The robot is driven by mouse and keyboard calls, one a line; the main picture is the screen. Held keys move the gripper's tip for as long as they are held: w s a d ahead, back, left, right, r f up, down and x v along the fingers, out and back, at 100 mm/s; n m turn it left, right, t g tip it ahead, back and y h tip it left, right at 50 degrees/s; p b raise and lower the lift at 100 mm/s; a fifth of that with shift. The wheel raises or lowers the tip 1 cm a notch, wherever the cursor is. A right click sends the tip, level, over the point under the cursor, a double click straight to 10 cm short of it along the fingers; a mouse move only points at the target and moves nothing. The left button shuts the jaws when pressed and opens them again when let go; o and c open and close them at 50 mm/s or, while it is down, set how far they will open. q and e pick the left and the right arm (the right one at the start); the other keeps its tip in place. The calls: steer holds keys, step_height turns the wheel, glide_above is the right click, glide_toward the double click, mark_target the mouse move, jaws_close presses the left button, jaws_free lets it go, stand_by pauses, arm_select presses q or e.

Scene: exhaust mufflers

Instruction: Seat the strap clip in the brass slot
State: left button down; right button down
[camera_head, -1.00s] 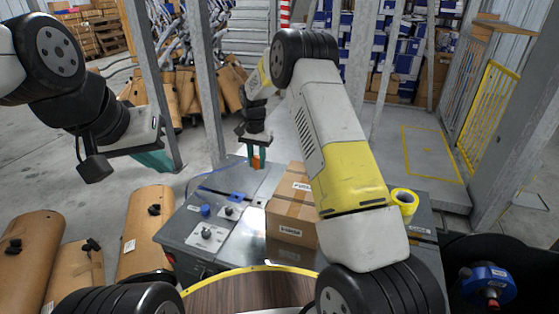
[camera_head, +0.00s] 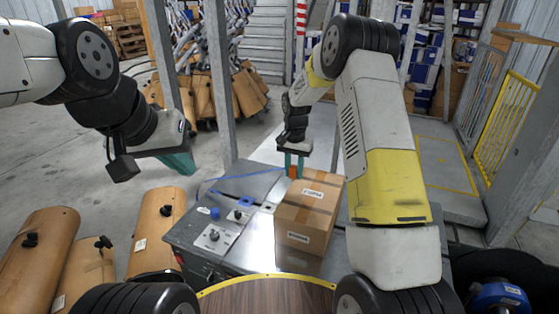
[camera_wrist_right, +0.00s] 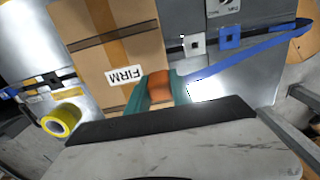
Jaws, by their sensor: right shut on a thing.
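My right gripper (camera_head: 294,164) has teal fingers shut on an orange clip (camera_head: 295,172), behind the cardboard box in the head view. In the right wrist view the orange clip (camera_wrist_right: 159,86) sits between the fingers, against the box's edge in the picture; I cannot tell whether they touch. A blue strap (camera_wrist_right: 258,52) runs from near the fingers towards the upper right. Beside it are a blue square plate (camera_wrist_right: 230,30) and a silver one (camera_wrist_right: 187,50), each with a small opening. No slot is clearly brass. My left gripper (camera_head: 180,163) hangs at the left, its opening unclear.
The cardboard box (camera_head: 306,215) stands on the grey bench (camera_head: 257,187), next to black knobs and a blue knob (camera_head: 215,213). A yellow tape roll (camera_wrist_right: 61,121) lies beyond the box.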

steer(key=s+d, duration=0.4)
steer(key=d, duration=0.5)
steer(key=s+d, duration=0.5)
steer(key=d, duration=0.4)
steer(key=s+d+f, duration=0.1)
steer(key=d+f, duration=0.3)
steer(key=f, duration=0.8)
steer(key=shift+s+d, duration=0.2)
steer(key=shift+s, duration=0.2)
steer(key=shift+f, duration=2.35)
steer(key=shift+f, duration=0.4)
steer(key=c, duration=1.1)
jaws_free()
steer(key=shift+o, duration=0.2)
step_height(320, 180, up, 8)
steer(key=shift+f, duration=0.15)
